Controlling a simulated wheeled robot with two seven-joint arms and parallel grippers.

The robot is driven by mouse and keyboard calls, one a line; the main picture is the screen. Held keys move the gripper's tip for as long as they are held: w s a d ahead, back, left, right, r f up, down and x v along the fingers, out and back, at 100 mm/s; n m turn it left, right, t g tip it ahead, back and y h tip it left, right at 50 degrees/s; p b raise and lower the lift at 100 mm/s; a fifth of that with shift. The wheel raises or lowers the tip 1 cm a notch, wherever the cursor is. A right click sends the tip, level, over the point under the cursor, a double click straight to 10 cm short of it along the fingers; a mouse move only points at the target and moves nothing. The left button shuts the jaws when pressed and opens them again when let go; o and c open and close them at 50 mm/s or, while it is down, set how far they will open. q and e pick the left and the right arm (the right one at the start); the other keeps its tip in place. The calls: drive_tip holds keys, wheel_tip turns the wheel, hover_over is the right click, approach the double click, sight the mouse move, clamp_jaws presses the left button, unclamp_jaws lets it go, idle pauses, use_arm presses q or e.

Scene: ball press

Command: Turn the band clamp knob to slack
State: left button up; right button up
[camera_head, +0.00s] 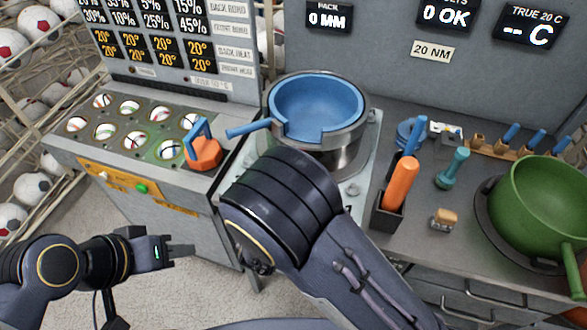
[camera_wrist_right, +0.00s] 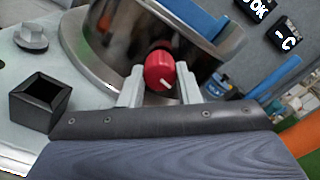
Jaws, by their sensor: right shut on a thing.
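The red band clamp knob (camera_wrist_right: 160,70) sits on the side of the shiny metal ring (camera_wrist_right: 115,40) in the right wrist view. A short white mark shows low on its face. My right gripper (camera_wrist_right: 159,84) has one pale finger on each side of the knob and is shut on it. In the head view my right arm hides the knob and the right gripper. The ring (camera_head: 345,140) stands there with a blue bowl-shaped piece (camera_head: 318,105) inside it. My left gripper (camera_head: 182,254) hangs empty at the lower left, away from the counter; its finger gap is unclear.
An orange lever block (camera_head: 204,152) and a tray of small balls (camera_head: 100,131) lie left of the ring. A dark holder (camera_head: 388,214) with an orange-handled tool (camera_head: 401,180) stands close on the right. A green pan (camera_head: 545,205) is farther right.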

drive_tip(key=shift+n+p, duration=0.35)
drive_tip(key=shift+n, duration=0.25)
drive_tip(key=o, duration=1)
drive_tip(key=shift+s, duration=0.1)
drive_tip(key=b+v, duration=0.1)
drive_tip(key=v, duration=0.6)
drive_tip(key=shift+s+a+b, duration=0.15)
drive_tip(key=shift+s+b, duration=0.15)
drive_tip(key=shift+b, duration=0.1)
